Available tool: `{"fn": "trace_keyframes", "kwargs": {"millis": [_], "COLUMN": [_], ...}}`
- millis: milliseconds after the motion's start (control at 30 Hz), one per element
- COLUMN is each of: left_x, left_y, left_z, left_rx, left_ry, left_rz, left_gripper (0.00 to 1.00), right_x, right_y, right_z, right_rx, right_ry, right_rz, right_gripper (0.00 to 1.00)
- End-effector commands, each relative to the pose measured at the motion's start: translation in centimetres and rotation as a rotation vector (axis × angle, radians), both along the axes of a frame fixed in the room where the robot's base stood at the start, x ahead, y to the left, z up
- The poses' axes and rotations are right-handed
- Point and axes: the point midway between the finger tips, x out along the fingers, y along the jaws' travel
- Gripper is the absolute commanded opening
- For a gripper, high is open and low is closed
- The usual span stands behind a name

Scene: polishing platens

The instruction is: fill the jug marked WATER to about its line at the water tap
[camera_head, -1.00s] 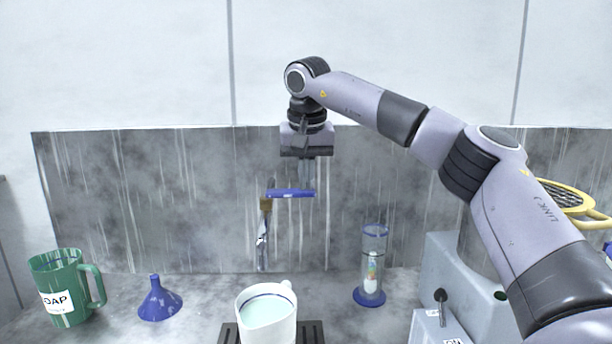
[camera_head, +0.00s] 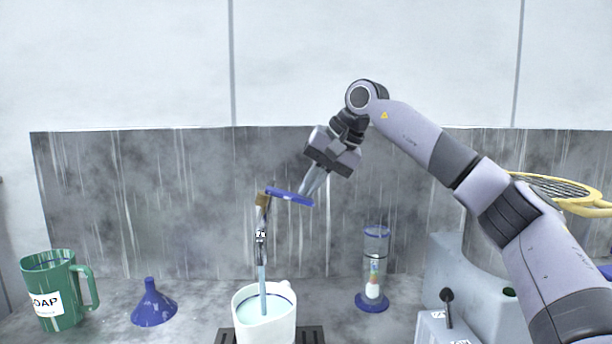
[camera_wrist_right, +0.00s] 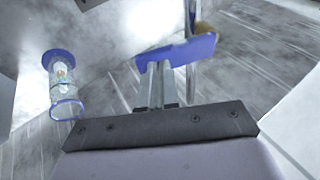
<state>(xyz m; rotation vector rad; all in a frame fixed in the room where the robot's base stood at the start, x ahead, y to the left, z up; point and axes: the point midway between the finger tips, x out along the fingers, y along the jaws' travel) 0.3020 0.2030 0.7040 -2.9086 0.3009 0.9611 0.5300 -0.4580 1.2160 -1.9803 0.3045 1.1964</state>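A white jug (camera_head: 265,327) stands under the tap (camera_head: 261,240), over a dark slatted grate. It holds pale water (camera_head: 256,308), with the surface a little below a blue line inside the wall. No WATER marking shows on the visible side. A thin water stream (camera_head: 263,285) runs from the tap into the jug. The tap's blue lever (camera_head: 290,197) slopes down to the right; it also shows in the right wrist view (camera_wrist_right: 190,50). My right gripper (camera_head: 308,192) is at the lever, fingers close together, tips partly hidden by it. My left gripper is out of view.
A green SOAP jug (camera_head: 70,290) and a blue funnel (camera_head: 153,304) stand on the left of the counter. A clear cylinder with a blue base (camera_head: 372,301) stands right of the jug. A grey machine (camera_head: 470,275) and a yellow-rimmed mesh (camera_head: 560,190) are at right.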

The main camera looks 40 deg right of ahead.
Motion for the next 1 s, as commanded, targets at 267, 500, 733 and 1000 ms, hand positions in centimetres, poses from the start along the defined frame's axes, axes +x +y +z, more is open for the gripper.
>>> {"fn": "trace_keyframes", "kwargs": {"millis": [267,500,733,1000], "left_x": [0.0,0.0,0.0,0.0], "left_y": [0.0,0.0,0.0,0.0], "left_z": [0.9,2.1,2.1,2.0], "left_rx": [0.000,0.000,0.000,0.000], "left_ry": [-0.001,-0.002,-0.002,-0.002], "left_rz": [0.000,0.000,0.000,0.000], "left_gripper": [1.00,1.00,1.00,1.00], "right_x": [0.0,0.0,0.0,-0.5], "right_y": [0.1,0.1,0.1,-0.1], "right_z": [0.6,1.6,1.5,2.5], "right_rx": [-0.001,-0.002,-0.002,-0.001], "right_ry": [0.003,0.003,0.003,0.001], "right_rz": [0.003,0.002,0.002,0.002], "right_gripper": [0.00,0.00,0.00,0.00]}}
